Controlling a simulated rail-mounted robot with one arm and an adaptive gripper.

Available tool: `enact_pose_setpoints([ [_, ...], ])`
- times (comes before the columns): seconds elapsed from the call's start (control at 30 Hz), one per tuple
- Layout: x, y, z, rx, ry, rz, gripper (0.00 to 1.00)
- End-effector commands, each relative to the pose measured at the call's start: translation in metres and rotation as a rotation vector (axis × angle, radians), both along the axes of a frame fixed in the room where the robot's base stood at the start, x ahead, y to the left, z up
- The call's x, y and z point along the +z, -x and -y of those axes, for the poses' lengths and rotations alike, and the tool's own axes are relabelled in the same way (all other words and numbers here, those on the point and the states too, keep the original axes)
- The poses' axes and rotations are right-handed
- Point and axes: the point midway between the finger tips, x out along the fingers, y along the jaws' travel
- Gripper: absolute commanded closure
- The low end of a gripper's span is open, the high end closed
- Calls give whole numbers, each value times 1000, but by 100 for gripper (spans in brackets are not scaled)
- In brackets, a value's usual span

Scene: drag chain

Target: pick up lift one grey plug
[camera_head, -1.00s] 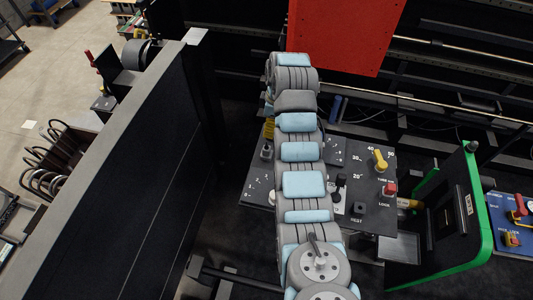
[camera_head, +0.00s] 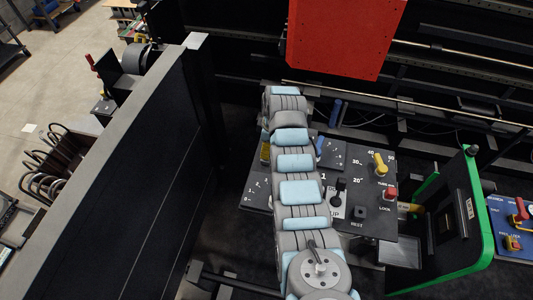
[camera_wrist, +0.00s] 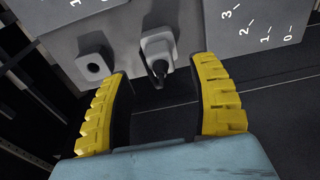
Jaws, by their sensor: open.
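In the wrist view, a grey plug-like piece (camera_wrist: 157,48) with rounded corners and a dark part at its lower end stands on a grey panel. It lies between and just beyond the fingertips of my gripper (camera_wrist: 160,68), which is open and empty. A second grey block (camera_wrist: 93,65) with a dark round hole is just outside the left finger. In the head view, only a bit of a yellow finger (camera_head: 265,152) shows at the panel's left edge. My arm hides the rest of the gripper and the pieces by it.
The sloped control panel (camera_head: 378,222) carries a yellow switch (camera_head: 380,164), a red knob (camera_head: 390,193) and a black knob (camera_head: 359,212). A green-edged screen unit (camera_head: 484,225) stands to the right. A tall dark wall (camera_head: 140,180) is on the left, and a red box (camera_head: 345,35) is above.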

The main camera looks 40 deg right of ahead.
Motion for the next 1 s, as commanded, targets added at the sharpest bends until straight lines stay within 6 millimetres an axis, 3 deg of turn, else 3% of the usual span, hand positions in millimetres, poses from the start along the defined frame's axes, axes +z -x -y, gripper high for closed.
enact_pose_setpoints([
  [0.4, -27, -1, -2, 1, -2, -2, 39],
  [1.0, -44, -3, -3, 0, 0, 0, 39],
])
